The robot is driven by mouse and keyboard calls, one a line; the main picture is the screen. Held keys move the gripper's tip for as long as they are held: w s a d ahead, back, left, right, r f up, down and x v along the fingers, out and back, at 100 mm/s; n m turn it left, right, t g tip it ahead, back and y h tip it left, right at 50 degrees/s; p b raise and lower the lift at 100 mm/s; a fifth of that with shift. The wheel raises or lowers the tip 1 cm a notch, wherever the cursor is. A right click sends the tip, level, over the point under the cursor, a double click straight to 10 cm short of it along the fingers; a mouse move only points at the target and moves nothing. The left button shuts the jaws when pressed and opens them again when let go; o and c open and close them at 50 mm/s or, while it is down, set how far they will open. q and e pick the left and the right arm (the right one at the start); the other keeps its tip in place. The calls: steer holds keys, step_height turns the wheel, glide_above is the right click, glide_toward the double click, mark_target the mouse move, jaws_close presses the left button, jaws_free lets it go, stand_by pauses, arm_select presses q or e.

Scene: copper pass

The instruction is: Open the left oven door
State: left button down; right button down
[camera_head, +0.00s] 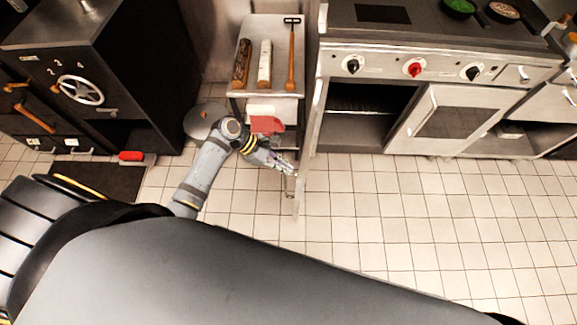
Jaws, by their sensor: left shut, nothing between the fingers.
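The left oven door (307,145) stands swung out from the range, seen nearly edge-on, with its free edge toward me. The left oven cavity (360,115) is uncovered and shows a rack inside. My left gripper (290,174) is shut and empty. It is at the left side of the door, close to its free edge and the handle there; I cannot tell whether it touches. My right gripper is out of view.
The range's right oven door (445,118) has a dark window. Left of the range, a metal cart (282,27) holds rolling pins and a tool. A black stove (95,40) and a red-handled brush (131,156) are at the left. The tiled floor at right (440,215) is clear.

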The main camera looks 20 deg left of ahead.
arm_select(q)
steer(key=shift+d, duration=0.7)
